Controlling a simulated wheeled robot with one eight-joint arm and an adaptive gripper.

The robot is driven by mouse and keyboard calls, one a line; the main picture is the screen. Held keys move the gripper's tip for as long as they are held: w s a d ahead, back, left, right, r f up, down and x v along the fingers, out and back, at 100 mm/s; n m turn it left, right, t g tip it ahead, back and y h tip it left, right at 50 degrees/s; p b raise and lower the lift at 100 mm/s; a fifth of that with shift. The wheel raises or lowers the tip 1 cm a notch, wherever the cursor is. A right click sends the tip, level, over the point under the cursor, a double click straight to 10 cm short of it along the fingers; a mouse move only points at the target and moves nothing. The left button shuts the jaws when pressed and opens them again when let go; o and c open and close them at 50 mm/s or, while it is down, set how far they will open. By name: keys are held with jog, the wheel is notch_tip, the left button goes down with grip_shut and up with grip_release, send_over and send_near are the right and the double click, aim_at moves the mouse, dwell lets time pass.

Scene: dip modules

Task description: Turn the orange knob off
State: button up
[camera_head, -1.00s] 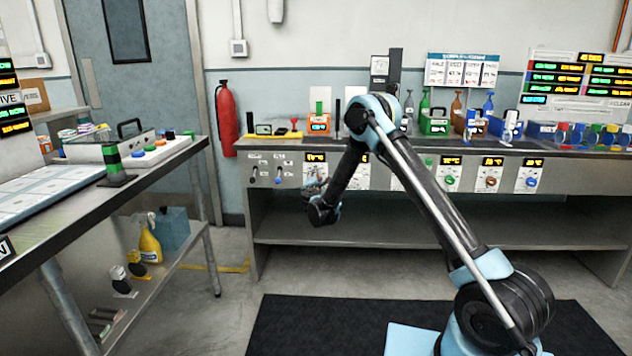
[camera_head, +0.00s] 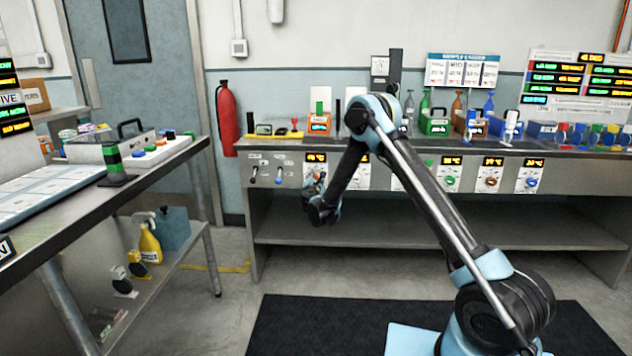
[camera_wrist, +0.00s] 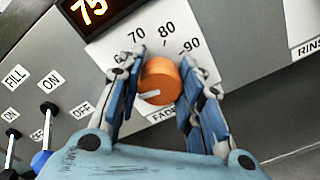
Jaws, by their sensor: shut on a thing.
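The orange knob (camera_wrist: 160,80) sits on a white dial plate (camera_wrist: 203,62) marked 60, 70, 80 and 90 in the wrist view. A pale pointer line on the knob points to the lower left. My gripper (camera_wrist: 165,85) is shut on the knob, with a blue-padded finger on each side of it. An orange-lit display (camera_wrist: 95,10) above the dial reads about 75. In the head view my gripper (camera_head: 318,205) is at the front of the grey counter panel, and the arm and gripper hide most of the knob.
Two levers, one black (camera_wrist: 48,110) and one blue-tipped (camera_wrist: 40,160), stand left of the dial. Other dial plates with green (camera_head: 450,180), brown (camera_head: 491,181) and blue (camera_head: 531,181) knobs line the panel to the right. A side table (camera_head: 120,195) stands at left.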

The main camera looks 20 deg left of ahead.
jog(key=shift+f, duration=0.1)
jog(key=o, duration=1.1)
jog(key=shift+s, duration=0.1)
jog(key=v, duration=1.1)
jog(key=shift+s+f, duration=0.1)
jog(key=shift+s, duration=0.2)
jog(key=shift+d, duration=0.1)
